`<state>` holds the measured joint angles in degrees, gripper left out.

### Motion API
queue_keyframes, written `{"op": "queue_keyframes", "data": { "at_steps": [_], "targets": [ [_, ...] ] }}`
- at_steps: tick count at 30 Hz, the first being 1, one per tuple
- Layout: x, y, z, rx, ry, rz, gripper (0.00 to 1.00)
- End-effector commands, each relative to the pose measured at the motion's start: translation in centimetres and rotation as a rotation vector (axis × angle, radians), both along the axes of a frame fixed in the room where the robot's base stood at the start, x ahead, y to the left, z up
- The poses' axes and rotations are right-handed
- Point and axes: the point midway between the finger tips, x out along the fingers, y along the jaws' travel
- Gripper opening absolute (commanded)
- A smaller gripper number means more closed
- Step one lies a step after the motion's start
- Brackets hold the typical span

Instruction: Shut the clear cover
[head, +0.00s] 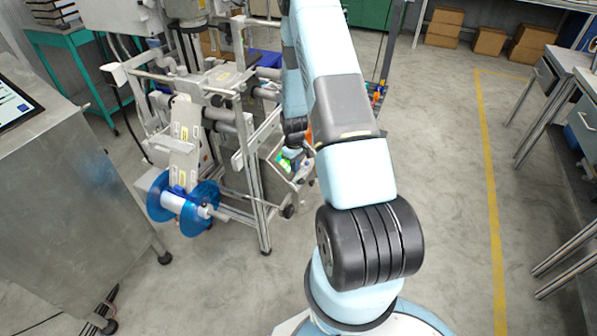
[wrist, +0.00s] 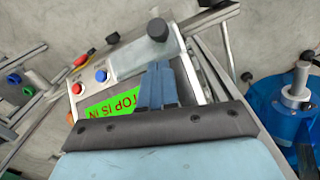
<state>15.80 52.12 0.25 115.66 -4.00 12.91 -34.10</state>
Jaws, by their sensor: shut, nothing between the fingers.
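In the wrist view, a pale translucent plate (wrist: 132,58), which looks like the clear cover, is at the upper part of a small control panel. A dark round knob (wrist: 158,29) shows at its far right end. I cannot tell how far the cover is open. My gripper (wrist: 159,67) has its blue fingers together and empty, over the panel, with the tips in front of the plate's near edge. Contact cannot be made out. In the head view, the panel's green screen (head: 284,163) shows beside the frame, small and partly hidden by my arm.
The panel carries a red button (wrist: 82,88) and a blue button (wrist: 101,76). A blue reel (wrist: 290,110) stands at the right of the wrist view. The metal machine frame (head: 250,180) surrounds the panel. Open floor (head: 445,200) lies to the right.

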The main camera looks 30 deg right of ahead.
Motion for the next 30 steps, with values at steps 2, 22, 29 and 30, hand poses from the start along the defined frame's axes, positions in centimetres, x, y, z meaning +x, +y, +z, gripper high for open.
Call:
{"op": "queue_keyframes", "data": {
  "at_steps": [2, 22, 29, 30],
  "targets": [
    [0.5, 0.3, 1.5, -0.001, -0.006, 0.003, 0.00],
    [0.6, 0.1, 10.3, 0.000, -0.006, -0.001, 0.00],
    [0.6, 0.2, 10.9, -0.001, -0.009, -0.002, 0.00],
    [0.7, 0.3, 11.3, -0.002, -0.012, -0.003, 0.00]
  ]
}}
